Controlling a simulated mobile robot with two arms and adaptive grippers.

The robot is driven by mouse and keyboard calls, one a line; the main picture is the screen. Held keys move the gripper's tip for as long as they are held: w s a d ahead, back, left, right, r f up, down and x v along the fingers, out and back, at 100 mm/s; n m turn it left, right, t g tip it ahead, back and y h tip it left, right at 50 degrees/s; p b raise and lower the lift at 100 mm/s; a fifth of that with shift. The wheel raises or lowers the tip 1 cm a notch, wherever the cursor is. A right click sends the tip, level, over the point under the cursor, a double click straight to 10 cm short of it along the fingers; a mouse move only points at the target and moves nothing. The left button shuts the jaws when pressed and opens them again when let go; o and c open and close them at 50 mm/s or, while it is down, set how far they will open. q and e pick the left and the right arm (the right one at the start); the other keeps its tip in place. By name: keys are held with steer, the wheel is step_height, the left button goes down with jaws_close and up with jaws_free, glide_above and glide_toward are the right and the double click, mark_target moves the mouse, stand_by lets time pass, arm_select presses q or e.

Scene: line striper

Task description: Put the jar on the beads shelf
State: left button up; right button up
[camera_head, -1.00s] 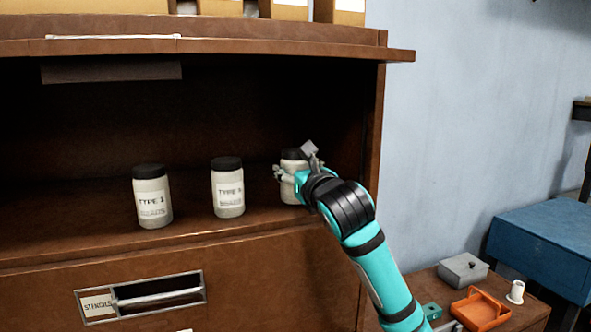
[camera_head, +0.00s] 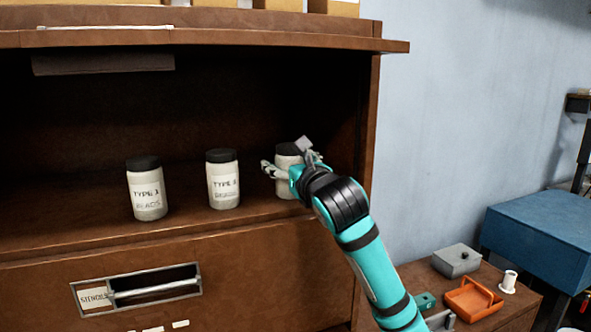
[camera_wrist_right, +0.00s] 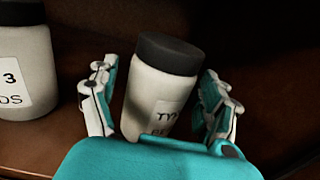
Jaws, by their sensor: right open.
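Three white jars with black lids stand upright on the brown shelf (camera_head: 80,232). The left jar (camera_head: 147,190) has a label reading TYPE and BEADS. The middle jar (camera_head: 223,180) also has a TYPE label. The right jar (camera_head: 287,160) is partly hidden by my right gripper (camera_head: 285,178). In the right wrist view, my right gripper (camera_wrist_right: 162,100) is open, with one finger on each side of this jar (camera_wrist_right: 160,90) and slim gaps beside it. The middle jar (camera_wrist_right: 22,62) shows at the left there. My left gripper is not in view.
The cabinet's right side wall (camera_head: 366,130) is close to my right arm. Below the shelf is a drawer labelled STENCILS (camera_head: 140,290). At the lower right are a grey box (camera_head: 457,260), an orange tray (camera_head: 473,299) and a white spool (camera_head: 508,281).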

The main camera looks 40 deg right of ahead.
steer(key=b+v, duration=0.3)
steer(key=v, duration=0.9)
stand_by(1.1)
